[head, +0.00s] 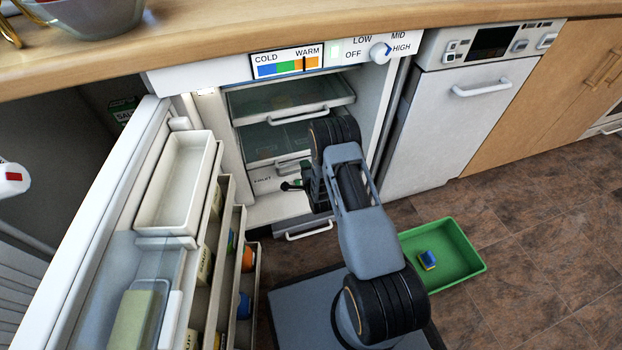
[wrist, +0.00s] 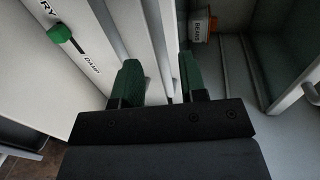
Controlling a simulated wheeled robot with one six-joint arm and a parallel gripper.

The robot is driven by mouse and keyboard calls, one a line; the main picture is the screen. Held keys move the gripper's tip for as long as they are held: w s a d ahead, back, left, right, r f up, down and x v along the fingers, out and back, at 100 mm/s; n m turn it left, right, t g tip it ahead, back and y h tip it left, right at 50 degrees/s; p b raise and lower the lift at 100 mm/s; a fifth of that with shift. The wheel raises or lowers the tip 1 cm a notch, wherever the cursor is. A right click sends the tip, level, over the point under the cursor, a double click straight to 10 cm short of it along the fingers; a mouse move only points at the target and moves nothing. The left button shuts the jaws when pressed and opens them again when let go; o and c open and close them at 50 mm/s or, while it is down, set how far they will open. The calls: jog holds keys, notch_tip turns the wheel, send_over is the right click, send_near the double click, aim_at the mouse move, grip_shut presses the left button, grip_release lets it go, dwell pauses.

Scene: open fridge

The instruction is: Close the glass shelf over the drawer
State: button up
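Inside the open fridge, a lower glass shelf (head: 262,143) with a pale front edge lies above a white drawer (head: 264,181) with printed lettering. My arm hides the shelf's right part, and I cannot tell how far it is pulled out. My gripper (head: 296,186) is in front of the drawer, below the shelf edge. In the wrist view my gripper (wrist: 158,80) has its green fingers apart, with white panel edges showing beyond and between them. I see nothing held. Contact with the panels cannot be told.
An upper glass shelf (head: 285,98) with a white handle is above. The open fridge door (head: 95,225) with bins stands at left. A green tray (head: 455,265) holding a blue-yellow block (head: 427,260) is on the floor. A beans container (wrist: 203,25) and a green slider (wrist: 62,34) show too.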

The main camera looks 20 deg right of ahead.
jog(key=s+r+p, duration=0.1)
jog(key=s+p, duration=0.1)
jog(key=s, duration=0.7)
jog(key=shift+r, duration=0.4)
